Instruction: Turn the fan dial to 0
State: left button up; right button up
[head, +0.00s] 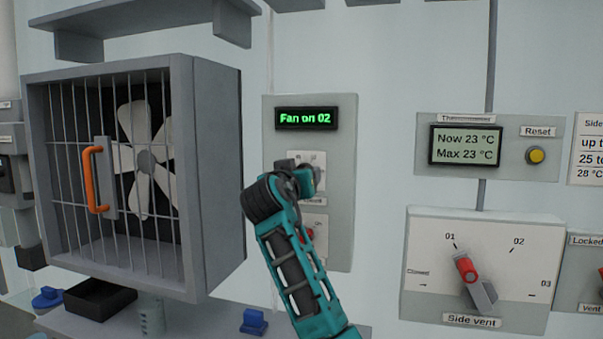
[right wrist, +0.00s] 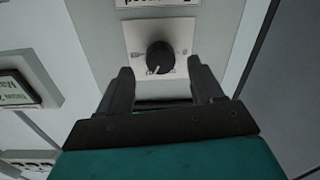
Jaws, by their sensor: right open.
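The fan display (head: 304,118) reads "Fan on 02" in green at the top of a grey panel. Below it is a white dial plate (head: 305,156), partly covered by my right gripper (head: 307,178). In the right wrist view, the fan dial (right wrist: 160,57) is a round black knob with a pale pointer mark toward the lower left of the picture. My right gripper (right wrist: 160,82) is open there, its two fingers apart, with the knob appearing between and just beyond the tips. It does not appear to grip the knob. My left gripper is not in view.
A caged fan box (head: 214,180) with an orange handle (head: 95,180) juts out at left. A red knob (head: 307,234) sits lower on the same panel, partly behind my arm. At right are a thermometer display (head: 466,146) and the side vent dial (head: 470,275).

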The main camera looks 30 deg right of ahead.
jog(key=shift+x, duration=1.5)
jog(key=c, duration=1.1)
